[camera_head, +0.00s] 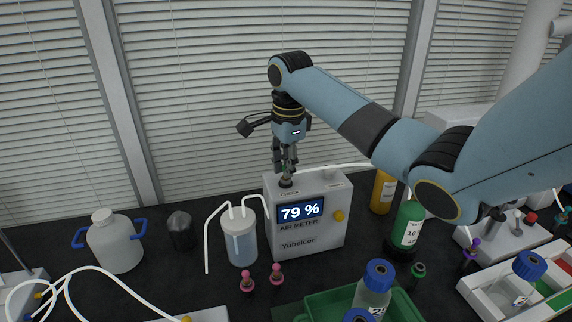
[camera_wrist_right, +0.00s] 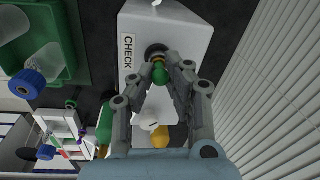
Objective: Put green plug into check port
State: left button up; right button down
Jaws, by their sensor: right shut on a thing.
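The grey air meter (camera_head: 335,228) stands on the dark bench and its display reads 79 %. Its check port (camera_wrist_right: 156,49), a dark ring beside the CHECK label, is on the top face. My right gripper (camera_head: 286,172) points down over this port. It is shut on the green plug (camera_wrist_right: 160,74), which also has a yellowish band. The plug's lower end is at the port's ring in the right wrist view. I cannot tell how deep it sits, as the fingers and the plug hide the opening. My left gripper is not in view.
A beaker with white tubes (camera_head: 240,244) and two pink plugs (camera_head: 277,273) stand left and in front of the meter. A green bottle (camera_head: 408,226) and a yellow bottle (camera_head: 381,192) stand on its right. A green tray (camera_head: 310,306) lies in front. Window blinds are behind.

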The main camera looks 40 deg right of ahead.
jog(key=c, duration=1.3)
grip_release()
jog(key=shift+o, duration=0.2)
jog(key=r, duration=0.7)
jog(key=shift+s+a+r, duration=0.15)
jog(key=shift+s+r, duration=0.1)
jog(key=shift+s, duration=0.05)
